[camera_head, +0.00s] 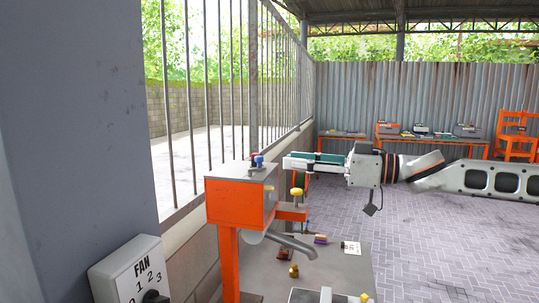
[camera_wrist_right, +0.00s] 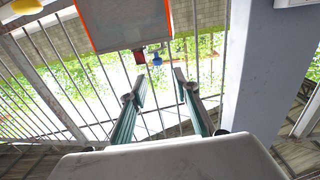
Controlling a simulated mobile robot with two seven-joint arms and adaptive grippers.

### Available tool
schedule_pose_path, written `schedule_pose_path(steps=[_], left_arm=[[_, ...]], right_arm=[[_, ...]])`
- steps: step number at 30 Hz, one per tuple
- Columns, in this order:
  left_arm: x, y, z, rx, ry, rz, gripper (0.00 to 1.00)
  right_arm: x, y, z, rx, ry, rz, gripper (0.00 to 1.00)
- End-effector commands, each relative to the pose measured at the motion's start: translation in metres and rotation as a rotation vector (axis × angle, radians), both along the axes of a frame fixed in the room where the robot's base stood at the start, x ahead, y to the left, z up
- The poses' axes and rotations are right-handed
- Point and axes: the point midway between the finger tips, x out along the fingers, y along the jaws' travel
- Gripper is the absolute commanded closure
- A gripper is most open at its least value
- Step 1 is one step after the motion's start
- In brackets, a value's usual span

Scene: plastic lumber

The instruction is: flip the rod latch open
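An orange and grey box (camera_head: 240,200) stands on an orange post at the centre. Small blue and red knobs (camera_head: 257,161) sit on its top, and a yellow knob (camera_head: 296,192) is at its right side. A grey rod (camera_head: 290,243) slants out below it. I cannot tell which part is the rod latch. My right gripper (camera_head: 287,162) points left, just right of the box top. In the wrist view the right gripper (camera_wrist_right: 161,82) is open and empty, its fingers apart, with the red and blue knobs (camera_wrist_right: 147,53) beyond the tips. My left gripper is not in view.
A grey table (camera_head: 335,268) below holds small coloured parts. A fan dial (camera_head: 132,272) is on the wall at lower left. A barred window (camera_head: 230,90) is behind the box. Orange tables (camera_head: 432,142) stand far back, with open paved floor before them.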

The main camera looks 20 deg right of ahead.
Motion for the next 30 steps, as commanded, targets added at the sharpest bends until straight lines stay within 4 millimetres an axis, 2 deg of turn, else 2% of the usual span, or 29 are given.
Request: schedule_pose_path(steps=[5,21,30], left_arm=[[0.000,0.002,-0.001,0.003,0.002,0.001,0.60],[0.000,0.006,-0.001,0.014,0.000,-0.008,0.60],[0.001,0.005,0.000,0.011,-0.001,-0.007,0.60]], right_arm=[[0.007,0.002,-0.002,0.013,0.015,-0.013,0.70],[0.049,0.051,-0.002,0.013,0.013,-0.012,0.70],[0.053,0.055,-0.001,0.012,0.011,-0.012,0.70]])
